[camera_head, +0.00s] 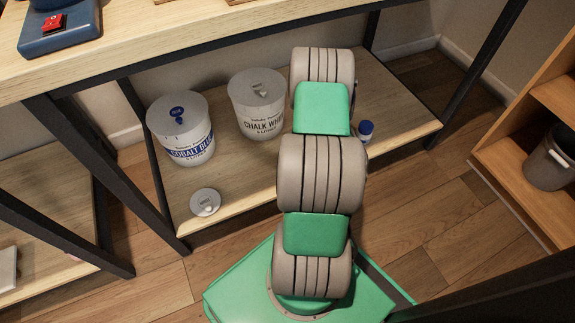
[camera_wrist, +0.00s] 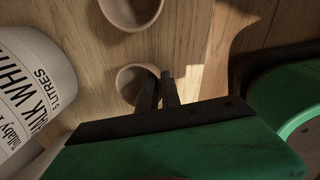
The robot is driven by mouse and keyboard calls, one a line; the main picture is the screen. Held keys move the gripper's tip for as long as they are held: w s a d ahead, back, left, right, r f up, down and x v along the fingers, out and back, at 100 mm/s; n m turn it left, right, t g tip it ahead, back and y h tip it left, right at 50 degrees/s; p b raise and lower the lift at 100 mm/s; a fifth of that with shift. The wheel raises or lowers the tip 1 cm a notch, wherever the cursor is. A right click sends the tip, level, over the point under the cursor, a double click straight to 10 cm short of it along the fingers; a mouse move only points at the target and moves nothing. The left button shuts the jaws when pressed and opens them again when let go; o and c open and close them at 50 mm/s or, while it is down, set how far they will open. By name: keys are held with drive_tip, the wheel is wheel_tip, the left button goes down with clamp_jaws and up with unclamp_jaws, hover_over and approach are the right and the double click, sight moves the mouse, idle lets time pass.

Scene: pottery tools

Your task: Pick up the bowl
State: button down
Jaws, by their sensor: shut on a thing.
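In the wrist view, a round, light-coloured bowl (camera_wrist: 131,86) sits at the middle, on or just above the wooden shelf board. My gripper (camera_wrist: 161,78) has its dark fingers at the right side of this bowl, shut on its wall. Part of the bowl's lower side is hidden by the fingers and gripper body. A second, similar bowl (camera_wrist: 130,10) stands above it in the picture, cut by the top edge and apart from the fingers. In the head view my arm hides the gripper, and neither bowl shows.
A chalk white bucket (camera_head: 257,105) and a cobalt blue bucket (camera_head: 184,130) stand on the lower shelf (camera_head: 400,110). A small whitish round piece (camera_head: 205,202) lies near its front edge. A blue-capped jar (camera_head: 365,131) is right of my arm. The upper table top (camera_head: 150,55) overhangs.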

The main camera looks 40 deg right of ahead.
idle(0.4)
drive_tip(key=shift+r+p, duration=0.35)
drive_tip(key=shift+r, duration=0.1)
drive_tip(key=p+v, duration=0.2)
drive_tip(key=v, duration=0.1)
drive_tip(key=shift+w+r, duration=0.15)
drive_tip(key=shift+w, duration=0.2)
drive_tip(key=s+r+p, duration=0.6)
drive_tip(key=s+r, duration=0.3)
drive_tip(key=s, duration=0.5)
drive_tip(key=shift+a, duration=0.2)
